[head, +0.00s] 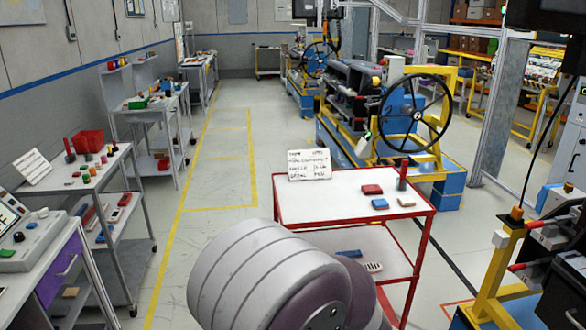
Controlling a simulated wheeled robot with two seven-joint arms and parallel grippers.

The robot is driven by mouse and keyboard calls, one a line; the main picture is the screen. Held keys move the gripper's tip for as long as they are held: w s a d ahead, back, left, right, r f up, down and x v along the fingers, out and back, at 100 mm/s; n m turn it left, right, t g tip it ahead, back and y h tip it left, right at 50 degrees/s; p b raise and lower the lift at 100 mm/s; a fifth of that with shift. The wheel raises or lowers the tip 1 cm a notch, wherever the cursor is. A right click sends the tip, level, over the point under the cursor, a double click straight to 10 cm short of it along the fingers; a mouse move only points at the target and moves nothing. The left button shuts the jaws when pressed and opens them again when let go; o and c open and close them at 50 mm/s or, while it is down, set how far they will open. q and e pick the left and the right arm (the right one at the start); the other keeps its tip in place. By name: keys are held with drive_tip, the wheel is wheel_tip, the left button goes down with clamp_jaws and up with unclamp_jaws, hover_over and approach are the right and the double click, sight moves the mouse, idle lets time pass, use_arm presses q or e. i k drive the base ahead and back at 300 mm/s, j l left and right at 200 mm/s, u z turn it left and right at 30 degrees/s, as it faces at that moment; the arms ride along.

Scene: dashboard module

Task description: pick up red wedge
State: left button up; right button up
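A small red block (372,189), which may be the red wedge, lies on the white top of the red-framed cart (330,205). Its exact shape is too small to tell. A blue block (380,203) lies just in front of it, and a beige block (406,201) lies to the right of that. A dark red upright piece (403,172) stands to the right of the red block. Neither of my grippers shows. A large grey rounded part of my own arm fills the bottom middle and hides the cart's front left portion.
A white card with writing (309,164) stands at the cart's back left. The lower shelf holds a blue piece (348,253) and a white piece (373,267). Workbenches line the left wall. A large black handwheel (415,105) stands behind the cart. The left aisle floor is clear.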

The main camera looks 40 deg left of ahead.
sight(404, 164)
drive_tip(key=i+j+u, duration=0.55)
drive_tip(key=i, duration=0.3)
drive_tip(key=i+j+u, duration=0.1)
drive_tip(key=i+u, duration=0.15)
drive_tip(key=i, duration=0.15)
drive_tip(key=z, duration=1.75)
drive_tip(key=u, duration=1.75)
drive_tip(key=z, duration=0.2)
